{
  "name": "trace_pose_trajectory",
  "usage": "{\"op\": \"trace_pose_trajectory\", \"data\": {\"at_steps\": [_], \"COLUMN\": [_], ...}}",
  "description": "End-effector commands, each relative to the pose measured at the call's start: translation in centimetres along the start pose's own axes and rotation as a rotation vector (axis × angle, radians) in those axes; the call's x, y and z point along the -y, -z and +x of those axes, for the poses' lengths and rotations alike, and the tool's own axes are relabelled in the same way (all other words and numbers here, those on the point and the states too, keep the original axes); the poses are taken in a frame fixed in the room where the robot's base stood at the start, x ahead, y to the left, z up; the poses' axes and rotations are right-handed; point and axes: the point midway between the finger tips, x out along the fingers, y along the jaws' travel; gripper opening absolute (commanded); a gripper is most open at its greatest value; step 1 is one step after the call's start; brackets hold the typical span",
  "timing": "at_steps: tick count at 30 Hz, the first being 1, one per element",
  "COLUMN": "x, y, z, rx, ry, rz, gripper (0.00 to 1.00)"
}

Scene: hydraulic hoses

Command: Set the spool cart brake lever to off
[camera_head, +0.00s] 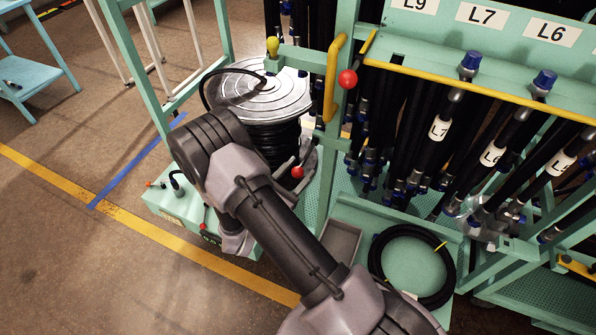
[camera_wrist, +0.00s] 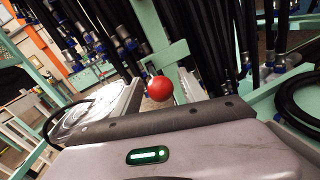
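The spool cart's reel, a light grey ribbed disc (camera_head: 258,92) over coiled black hose (camera_head: 277,143), stands left of the hose rack in the head view. A red ball knob (camera_head: 297,172) on a dark lever shows low beside the reel. A red ball (camera_wrist: 160,88) is close ahead in the wrist view, in front of the disc (camera_wrist: 88,115); it appears to be the same knob, though I cannot be sure. No on or off marking is readable.
The green rack holds labelled hoses with blue caps (camera_head: 470,60). A yellow handle (camera_head: 333,80) and another red ball (camera_head: 347,78) stick out near the reel. A green box (camera_head: 170,207) sits left of my arm. A coiled hose (camera_head: 376,262) lies right.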

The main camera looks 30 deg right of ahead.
Motion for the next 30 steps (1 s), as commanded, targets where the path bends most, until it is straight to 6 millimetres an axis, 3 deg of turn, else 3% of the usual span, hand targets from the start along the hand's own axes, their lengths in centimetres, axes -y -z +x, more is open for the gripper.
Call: {"op": "trace_pose_trajectory", "data": {"at_steps": [1, 7, 30], "x": [0.00, 0.00, 0.02], "y": [0.01, 0.01, 0.05], "z": [-0.01, -0.03, -0.05], "rx": [0.000, 0.000, -0.001], "ry": [0.000, 0.000, 0.000], "rz": [0.000, 0.000, -0.001], "gripper": [0.38, 0.00, 0.00]}}
